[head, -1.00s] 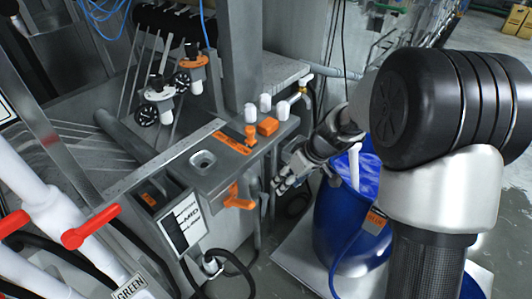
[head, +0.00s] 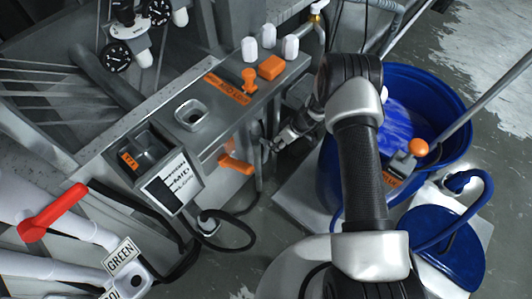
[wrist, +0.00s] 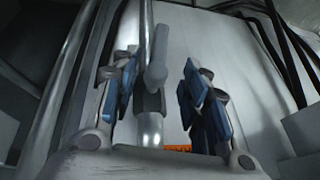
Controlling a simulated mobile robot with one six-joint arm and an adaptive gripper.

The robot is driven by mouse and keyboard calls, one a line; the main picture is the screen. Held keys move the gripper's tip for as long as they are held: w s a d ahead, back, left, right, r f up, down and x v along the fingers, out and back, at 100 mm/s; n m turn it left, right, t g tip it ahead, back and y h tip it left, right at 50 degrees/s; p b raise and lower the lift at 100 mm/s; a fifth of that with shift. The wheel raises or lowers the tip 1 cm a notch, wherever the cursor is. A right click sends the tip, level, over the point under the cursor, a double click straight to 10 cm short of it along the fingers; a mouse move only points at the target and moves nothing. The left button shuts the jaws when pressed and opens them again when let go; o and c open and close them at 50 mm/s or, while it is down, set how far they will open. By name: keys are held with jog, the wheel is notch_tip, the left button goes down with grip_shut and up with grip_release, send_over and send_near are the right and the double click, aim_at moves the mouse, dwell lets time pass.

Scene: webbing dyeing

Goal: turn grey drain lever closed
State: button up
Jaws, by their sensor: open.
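In the wrist view, a grey lever (wrist: 157,62) with a rounded end stands on a metal pipe (wrist: 151,128), between the two fingers of my gripper (wrist: 160,88). The gripper is open, with blue pads on both sides of the lever and a visible gap on the right. The lever sits nearer the left finger; whether they touch I cannot tell. In the head view, my gripper (head: 270,146) is beside the vertical pipe under the steel ledge, right of an orange lever (head: 236,165). The grey lever is too small to make out there.
An orange label (wrist: 177,149) shows low behind the fingers. Above my gripper, the steel ledge (head: 215,105) carries white knobs and orange parts. A blue barrel (head: 455,110) stands right of my arm. A red-handled valve (head: 52,212) and hoses are at left.

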aim_at(268, 152)
jog(key=b+x, duration=0.4)
jog(key=x, duration=0.8)
jog(key=shift+a+f, duration=0.15)
jog(key=shift+f, duration=0.1)
jog(key=shift+c, duration=0.4)
grip_shut()
